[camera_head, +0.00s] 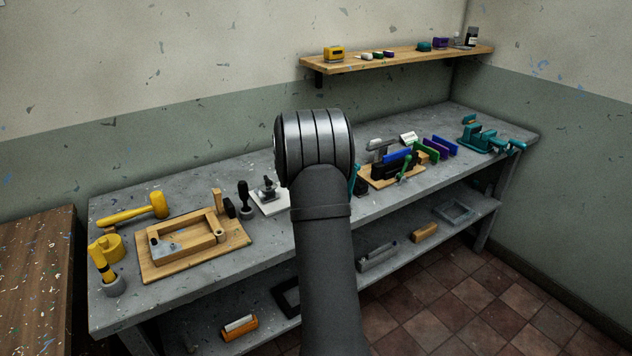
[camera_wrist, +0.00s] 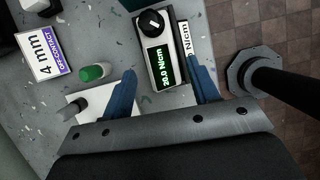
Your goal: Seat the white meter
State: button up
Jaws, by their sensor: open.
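The meter (camera_wrist: 162,59) is a pale box with a black face, a round black knob at its top end and a green readout of 20.0 N/cm. It shows in the wrist view between the two blue fingers of my gripper (camera_wrist: 158,48). My gripper is open, with a finger on each side of the meter. I see a gap at the left finger; I cannot tell whether the right finger touches. A small white card marked N/cm (camera_wrist: 184,39) lies beside the meter's right side. In the head view my arm hides the meter and my gripper.
A green-capped cylinder (camera_wrist: 95,73) and a 4 mm off-contact card (camera_wrist: 44,53) lie left of the meter. The grey bench (camera_head: 187,292) also carries a wooden frame on a board (camera_head: 147,270), a yellow mallet (camera_head: 133,212) and a teal vise (camera_head: 480,140). A shelf (camera_head: 397,60) hangs above.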

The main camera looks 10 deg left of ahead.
jog(key=x, duration=0.5)
jog(key=shift+f, duration=0.1)
jog(key=c, duration=0.9)
jog(key=shift+r, duration=2.1)
